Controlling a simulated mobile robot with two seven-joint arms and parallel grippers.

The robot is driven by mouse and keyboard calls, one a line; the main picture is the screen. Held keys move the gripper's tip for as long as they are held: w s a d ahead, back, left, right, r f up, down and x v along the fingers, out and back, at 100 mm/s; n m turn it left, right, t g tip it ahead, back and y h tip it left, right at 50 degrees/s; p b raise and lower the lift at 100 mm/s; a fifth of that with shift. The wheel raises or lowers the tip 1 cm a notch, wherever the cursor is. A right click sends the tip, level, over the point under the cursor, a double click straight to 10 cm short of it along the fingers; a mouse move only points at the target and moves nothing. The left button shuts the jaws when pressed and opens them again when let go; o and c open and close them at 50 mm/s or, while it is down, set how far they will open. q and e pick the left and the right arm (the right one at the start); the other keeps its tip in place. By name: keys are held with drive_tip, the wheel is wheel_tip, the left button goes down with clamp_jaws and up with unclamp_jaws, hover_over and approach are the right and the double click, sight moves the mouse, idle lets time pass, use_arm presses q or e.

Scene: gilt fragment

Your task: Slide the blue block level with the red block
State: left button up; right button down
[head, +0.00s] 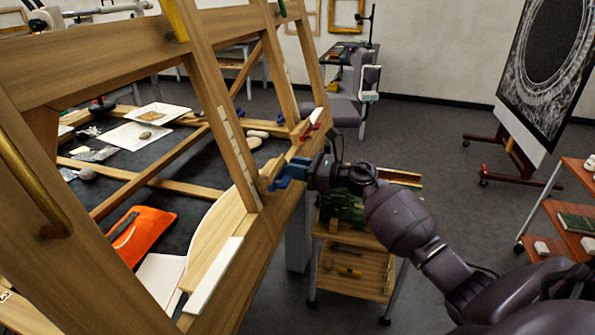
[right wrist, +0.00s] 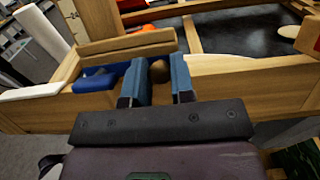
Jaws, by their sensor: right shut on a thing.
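The blue block (head: 281,183) sits on the wooden ledge of the large frame, beside a short wooden piece. In the right wrist view the blue block (right wrist: 100,79) is partly hidden behind a finger. My right gripper (head: 297,170) reaches it from the right. In the right wrist view its two blue-grey fingers (right wrist: 160,88) stand on either side of a small round brown knob, closed on the block's part there. The red block (head: 304,132) lies farther along the same ledge, by a white strip; it shows at the right edge of the wrist view (right wrist: 309,36). My left gripper is not in view.
The slanted wooden frame (head: 110,52) has uprights and crossbars close to my right arm. An orange pouch (head: 142,233) and papers lie on the dark surface behind it. A wooden trolley (head: 350,273) stands below my arm. A red shelf cart (head: 562,225) stands at the right.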

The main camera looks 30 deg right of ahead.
drive_tip(key=c, duration=1)
unclamp_jaws()
drive_tip(key=shift+f, duration=0.1)
drive_tip(key=shift+s+d, duration=0.1)
drive_tip(key=b+v, duration=0.2)
drive_tip(key=v, duration=0.8)
drive_tip(key=shift+s+d, duration=0.2)
drive_tip(key=shift+d, duration=0.05)
